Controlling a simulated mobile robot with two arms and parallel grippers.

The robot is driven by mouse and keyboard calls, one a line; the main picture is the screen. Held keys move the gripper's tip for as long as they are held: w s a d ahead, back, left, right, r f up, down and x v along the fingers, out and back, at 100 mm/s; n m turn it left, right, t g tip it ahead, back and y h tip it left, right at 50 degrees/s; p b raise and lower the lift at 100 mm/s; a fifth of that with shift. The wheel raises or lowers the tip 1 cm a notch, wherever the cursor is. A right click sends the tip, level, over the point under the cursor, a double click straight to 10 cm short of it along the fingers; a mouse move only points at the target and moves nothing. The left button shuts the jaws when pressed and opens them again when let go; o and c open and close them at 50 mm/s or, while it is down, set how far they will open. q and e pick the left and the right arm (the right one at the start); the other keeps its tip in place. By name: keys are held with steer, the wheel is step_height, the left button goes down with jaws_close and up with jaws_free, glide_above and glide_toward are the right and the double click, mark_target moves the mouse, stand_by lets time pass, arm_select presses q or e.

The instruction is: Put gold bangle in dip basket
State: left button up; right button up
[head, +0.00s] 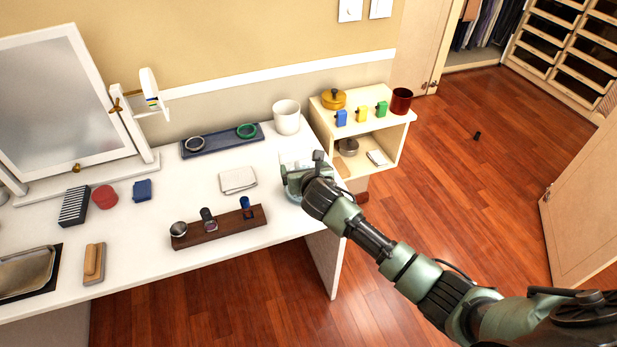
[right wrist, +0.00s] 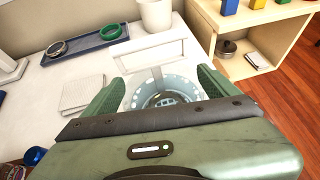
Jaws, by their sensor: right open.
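My right gripper (head: 302,166) is open above the right end of the white table. In the right wrist view its two green fingers (right wrist: 160,84) stand apart, on either side of a pale, perforated round basket (right wrist: 137,99), which looks like the dip basket. Something round and greyish shows inside the basket, too unclear to name. The blue tray (head: 222,144) at the back holds a greyish bangle (head: 195,144) on its left and a green bangle (head: 246,130) on its right. I cannot make out a clearly gold bangle. My left gripper is out of view.
A folded cloth (head: 238,180) and a wooden watch stand (head: 220,229) lie left of my gripper. A white cup (head: 287,117) stands behind it. A low shelf (head: 392,130) with a yellow pot and small coloured blocks adjoins the table's right.

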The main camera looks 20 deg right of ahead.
steer(key=v, duration=1.1)
steer(key=shift+s, duration=0.3)
